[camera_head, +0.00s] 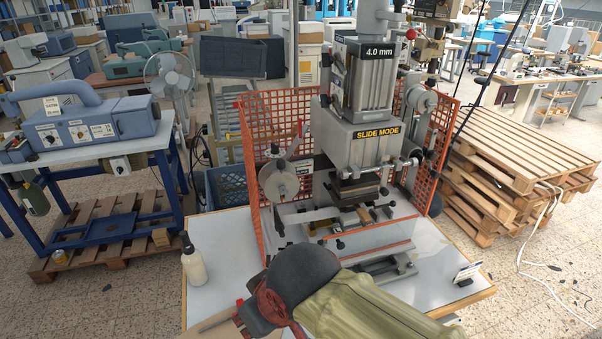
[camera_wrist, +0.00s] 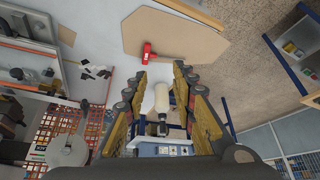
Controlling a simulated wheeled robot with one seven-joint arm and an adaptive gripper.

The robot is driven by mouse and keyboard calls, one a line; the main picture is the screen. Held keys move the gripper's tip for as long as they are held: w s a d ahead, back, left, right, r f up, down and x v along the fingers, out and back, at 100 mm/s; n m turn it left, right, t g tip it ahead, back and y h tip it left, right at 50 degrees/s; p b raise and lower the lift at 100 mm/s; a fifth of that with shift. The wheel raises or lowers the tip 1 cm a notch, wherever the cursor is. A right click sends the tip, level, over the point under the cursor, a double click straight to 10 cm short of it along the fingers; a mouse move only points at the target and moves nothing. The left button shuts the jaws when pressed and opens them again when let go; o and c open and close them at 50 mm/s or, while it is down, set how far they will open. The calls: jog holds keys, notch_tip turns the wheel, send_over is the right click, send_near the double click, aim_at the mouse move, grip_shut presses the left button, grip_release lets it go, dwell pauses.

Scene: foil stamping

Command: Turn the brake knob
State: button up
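The foil stamping press (camera_head: 362,145) stands on a white table, with "SLIDE MODE" and "4.0 mm" labels on it. A round grey reel disc (camera_head: 279,182) is on its left side, with a small knob-like hub at its middle. The disc also shows in the wrist view (camera_wrist: 67,151) at the lower left. I cannot tell for sure which part is the brake knob; the small label beside the disc is unreadable. My gripper (camera_wrist: 160,70) has its fingers apart and nothing held between them. It is away from the disc; a white bottle (camera_wrist: 161,97) shows beyond the fingers.
The bottle also stands at the table's left edge (camera_head: 194,263). Orange mesh guards (camera_head: 268,110) surround the press. A tan board (camera_wrist: 190,40) with a red object (camera_wrist: 148,52) lies on the table. Pallets (camera_head: 510,160) are beyond.

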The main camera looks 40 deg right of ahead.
dwell(0.3)
notch_tip(320, 180, up, 22)
jog(key=g+p, duration=0.1)
jog(key=p, duration=2.3)
send_over(275, 144)
jog(key=s, duration=0.4)
jog(key=shift+m, duration=0.3)
jog(key=shift+w+p+x, duration=0.15)
jog(key=shift+p+x, duration=0.25)
jog(key=shift+x, duration=1.6)
jog(key=shift+w+p+x, duration=0.1)
jog(key=shift+p+x, duration=0.25)
jog(key=shift+x, duration=1.7)
jog(key=shift+r, duration=0.15)
jog(key=shift+c, duration=0.8)
grip_shut()
